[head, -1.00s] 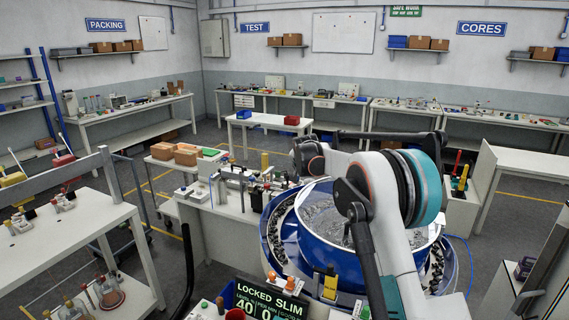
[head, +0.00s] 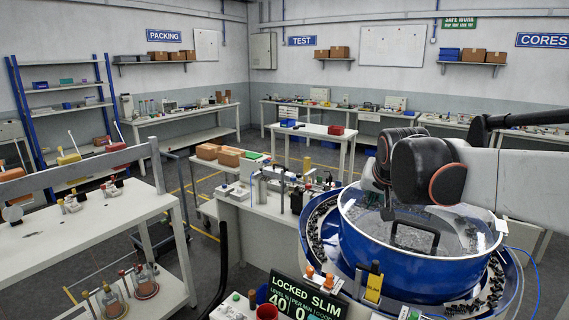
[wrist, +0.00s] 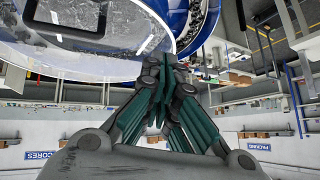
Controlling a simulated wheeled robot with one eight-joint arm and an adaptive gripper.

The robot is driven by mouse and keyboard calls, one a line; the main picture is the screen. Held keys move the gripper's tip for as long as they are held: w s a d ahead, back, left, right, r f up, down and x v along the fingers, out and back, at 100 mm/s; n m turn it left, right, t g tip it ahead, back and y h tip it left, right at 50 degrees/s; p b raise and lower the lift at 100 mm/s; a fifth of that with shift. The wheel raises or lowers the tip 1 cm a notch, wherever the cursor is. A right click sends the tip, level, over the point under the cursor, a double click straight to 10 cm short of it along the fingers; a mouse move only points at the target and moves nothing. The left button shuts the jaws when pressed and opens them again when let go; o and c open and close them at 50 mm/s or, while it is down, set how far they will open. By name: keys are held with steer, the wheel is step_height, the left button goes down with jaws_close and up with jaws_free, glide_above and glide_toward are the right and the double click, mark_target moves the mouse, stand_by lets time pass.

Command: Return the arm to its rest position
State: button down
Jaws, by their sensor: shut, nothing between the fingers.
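My arm (head: 485,180) reaches in from the right in the head view, above the blue bowl feeder. Its grey end joint hangs over the bowl's clear lid. My gripper (wrist: 168,68) shows in the wrist view with its green-padded fingers drawn together and nothing between them. In the head view its fingers are mostly hidden behind the arm's end. The blue bowl (head: 385,264) also shows beside the fingers in the wrist view (wrist: 188,22); I cannot tell the exact gap.
A screen reading LOCKED SLIM (head: 308,297) stands in front of the bowl. A white bench (head: 245,205) with small fixtures is left of it. A white rack (head: 100,215) stands at the left.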

steer(key=s+f+n+b, duration=0.1)
steer(key=s+f+b, duration=0.1)
steer(key=s+f, duration=0.4)
steer(key=s+a+f+n+g+b, duration=0.1)
steer(key=s+f+b, duration=0.2)
steer(key=s+f, duration=0.4)
steer(key=s+f+n+b, duration=0.2)
steer(key=s+f, duration=0.5)
steer(key=s, duration=0.9)
steer(key=shift+s+a+f+g+y, duration=0.2)
steer(key=shift+s+g+y, duration=0.1)
steer(key=shift+s+y, duration=0.1)
steer(key=c, duration=2.4)
jaws_free()
